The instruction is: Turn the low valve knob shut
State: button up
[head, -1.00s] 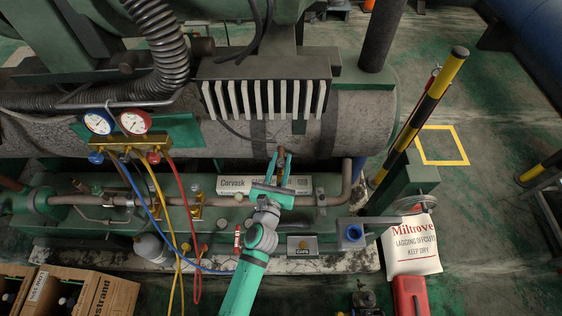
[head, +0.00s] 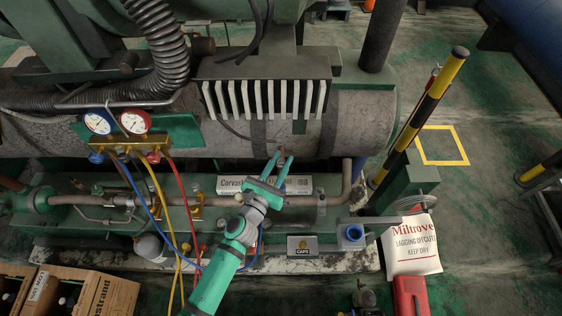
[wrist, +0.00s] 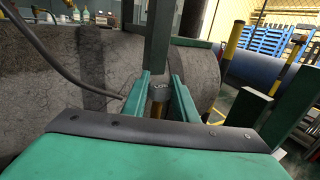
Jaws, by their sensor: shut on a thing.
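The gauge manifold (head: 128,142) is at left in the head view, with a blue-faced gauge (head: 98,122) and a red-faced gauge (head: 134,121). A blue knob (head: 95,157) sits at its left end, below the blue gauge, and a red knob (head: 153,157) at its right end. My gripper (head: 280,161) is well to the right of the manifold, by the grey cylinder. It is shut on a small grey-capped piece (wrist: 159,91) with a brass-coloured lower part, seen between the fingers in the wrist view. The lettering on its cap is too small to read surely.
Blue, yellow and red hoses (head: 172,195) hang from the manifold; the blue one runs behind my arm. A finned block (head: 265,95) overhangs the cylinder (head: 350,125). A striped post (head: 430,100) and white sack (head: 410,245) stand right, cardboard boxes (head: 100,290) lower left.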

jog(key=shift+f, duration=0.15)
jog(key=o, duration=1.1)
jog(key=shift+c, duration=0.2)
jog(key=v, duration=1.1)
